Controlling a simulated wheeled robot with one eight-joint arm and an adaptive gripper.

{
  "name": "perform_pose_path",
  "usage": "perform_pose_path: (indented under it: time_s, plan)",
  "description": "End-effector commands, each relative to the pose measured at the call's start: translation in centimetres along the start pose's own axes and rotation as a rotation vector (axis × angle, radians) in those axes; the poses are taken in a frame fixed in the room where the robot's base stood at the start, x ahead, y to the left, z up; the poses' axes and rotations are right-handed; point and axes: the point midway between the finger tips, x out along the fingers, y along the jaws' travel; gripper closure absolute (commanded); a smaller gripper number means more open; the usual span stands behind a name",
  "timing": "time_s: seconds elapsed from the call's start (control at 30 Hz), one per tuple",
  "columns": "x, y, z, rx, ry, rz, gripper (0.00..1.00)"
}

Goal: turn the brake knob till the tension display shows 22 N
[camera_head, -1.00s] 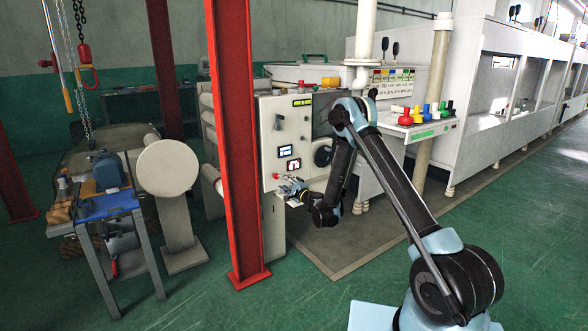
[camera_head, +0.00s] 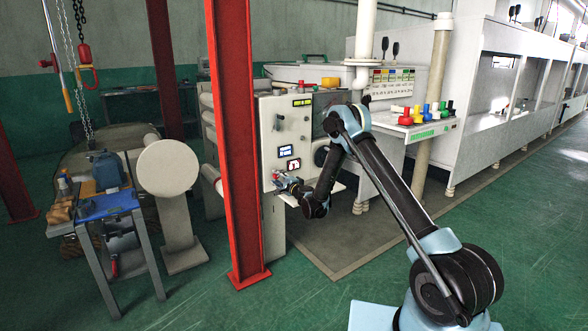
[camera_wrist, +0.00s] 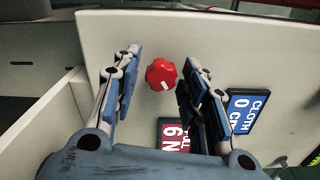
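The red brake knob (camera_wrist: 161,74) sits on the pale panel, between and just beyond my gripper's fingertips in the wrist view. A pale mark shows on its face. My gripper (camera_wrist: 157,82) is open, its fingers on either side of the knob with gaps to it. In the head view my gripper (camera_head: 283,183) is at the lower left of the control panel (camera_head: 288,125), where it hides most of the knob.
A blue display (camera_wrist: 245,110) marked CLOTH, reading 0, lies right of the right finger. A red steel column (camera_head: 236,140) stands just left of the panel. A small shelf with coloured knobs (camera_head: 427,113) is at right. The green floor in front is clear.

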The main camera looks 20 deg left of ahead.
Motion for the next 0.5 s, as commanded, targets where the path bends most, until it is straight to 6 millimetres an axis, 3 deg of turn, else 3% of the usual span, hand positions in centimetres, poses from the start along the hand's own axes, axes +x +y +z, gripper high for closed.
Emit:
perform_pose_path:
  time_s: [0.1, 0.23, 0.5]
  plan:
    - [-0.01, 0.00, 0.00, 0.000, 0.000, 0.000, 0.62]
    - [-0.02, 0.00, 0.00, 0.000, 0.000, 0.000, 0.91]
    - [-0.05, 0.05, 0.00, 0.040, 0.000, 0.000, 0.91]
